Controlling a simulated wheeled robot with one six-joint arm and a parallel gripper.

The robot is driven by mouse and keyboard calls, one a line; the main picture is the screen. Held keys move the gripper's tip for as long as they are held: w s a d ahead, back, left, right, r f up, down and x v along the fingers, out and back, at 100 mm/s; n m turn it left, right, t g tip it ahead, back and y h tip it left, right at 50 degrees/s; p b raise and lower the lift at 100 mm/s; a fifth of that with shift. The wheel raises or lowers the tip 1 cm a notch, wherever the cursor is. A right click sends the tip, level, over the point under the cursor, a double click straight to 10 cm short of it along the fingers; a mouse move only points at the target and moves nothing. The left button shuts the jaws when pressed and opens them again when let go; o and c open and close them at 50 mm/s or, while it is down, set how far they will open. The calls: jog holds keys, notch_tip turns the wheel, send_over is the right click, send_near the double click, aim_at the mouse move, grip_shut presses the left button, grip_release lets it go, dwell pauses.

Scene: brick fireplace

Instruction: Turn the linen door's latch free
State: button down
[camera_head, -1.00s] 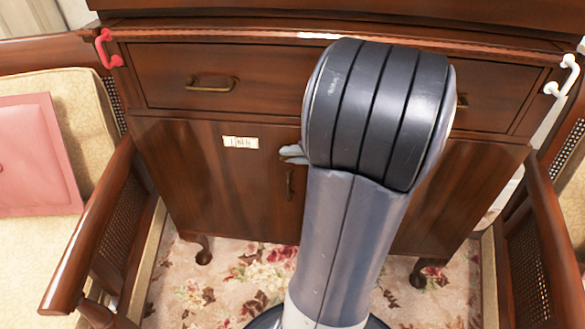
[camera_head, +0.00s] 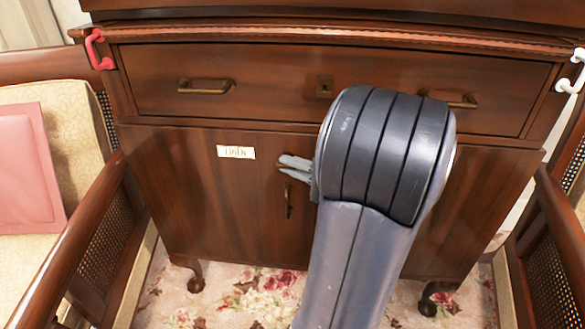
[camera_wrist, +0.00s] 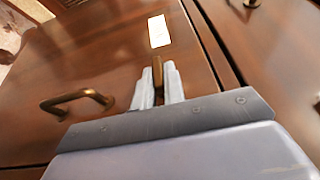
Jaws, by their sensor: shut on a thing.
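The linen door (camera_head: 215,205) is the dark wooden left door of the cabinet and looks closed. It bears a pale label (camera_head: 236,152) with handwriting, which also shows in the wrist view (camera_wrist: 158,31). A brass pull handle (camera_head: 288,200) hangs near its right edge. In the wrist view the small upright brass latch (camera_wrist: 157,72) stands between the grey fingers of my gripper (camera_wrist: 157,84), near the door's edge. My gripper is shut on it. In the head view my gripper (camera_head: 295,166) is just above the pull handle; the latch is hidden there.
A drawer (camera_head: 260,85) with brass handles runs above the doors. A red hook (camera_head: 96,50) and a white hook (camera_head: 573,72) are at the cabinet's upper corners. Cane-sided armchairs flank the cabinet closely. Flowered carpet (camera_head: 250,297) lies below.

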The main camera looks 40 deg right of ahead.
jog(key=c, duration=1.5)
grip_release()
